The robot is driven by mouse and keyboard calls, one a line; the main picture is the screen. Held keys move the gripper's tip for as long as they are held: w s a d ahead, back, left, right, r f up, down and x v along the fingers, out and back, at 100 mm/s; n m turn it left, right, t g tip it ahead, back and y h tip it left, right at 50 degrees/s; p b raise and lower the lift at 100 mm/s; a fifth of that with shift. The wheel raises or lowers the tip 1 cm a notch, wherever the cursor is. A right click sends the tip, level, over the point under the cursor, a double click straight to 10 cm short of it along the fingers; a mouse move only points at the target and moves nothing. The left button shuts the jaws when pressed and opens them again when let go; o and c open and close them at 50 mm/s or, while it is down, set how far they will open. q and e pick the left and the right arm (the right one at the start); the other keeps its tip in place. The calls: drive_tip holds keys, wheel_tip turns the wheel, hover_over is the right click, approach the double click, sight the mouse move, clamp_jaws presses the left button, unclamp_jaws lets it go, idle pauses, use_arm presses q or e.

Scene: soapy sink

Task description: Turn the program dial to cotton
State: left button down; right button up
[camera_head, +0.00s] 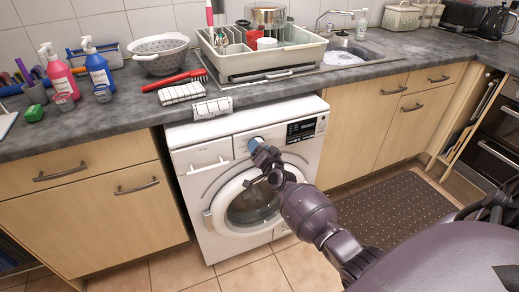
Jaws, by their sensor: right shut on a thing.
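The white washing machine (205,213) stands under the worktop, its round door closed. The program dial (255,143) is on its front panel, left of the dark display (301,129). My right gripper (259,149) reaches up from the lower right and is shut on the dial. Its fingers hide part of the dial, and the dial's markings are too small to read, so I cannot tell which program it points to. My right arm crosses in front of the door's right side. My left gripper is not in view.
The detergent drawer (203,164) is left of the dial. The worktop above holds soap bottles (97,67), a colander (160,53), a red brush (175,80), folded cloths and a dish rack (262,60). A dark mat (400,208) lies on the tiled floor at right.

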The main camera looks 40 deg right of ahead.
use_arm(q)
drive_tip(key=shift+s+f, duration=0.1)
use_arm(e)
drive_tip(key=shift+f+m, duration=0.1)
drive_tip(key=shift+m, duration=0.5)
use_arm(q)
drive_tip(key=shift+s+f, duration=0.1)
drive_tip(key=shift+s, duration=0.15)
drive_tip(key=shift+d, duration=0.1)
use_arm(e)
drive_tip(key=o, duration=0.9)
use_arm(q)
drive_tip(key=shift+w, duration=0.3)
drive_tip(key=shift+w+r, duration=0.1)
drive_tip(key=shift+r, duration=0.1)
use_arm(e)
drive_tip(key=shift+s, duration=0.1)
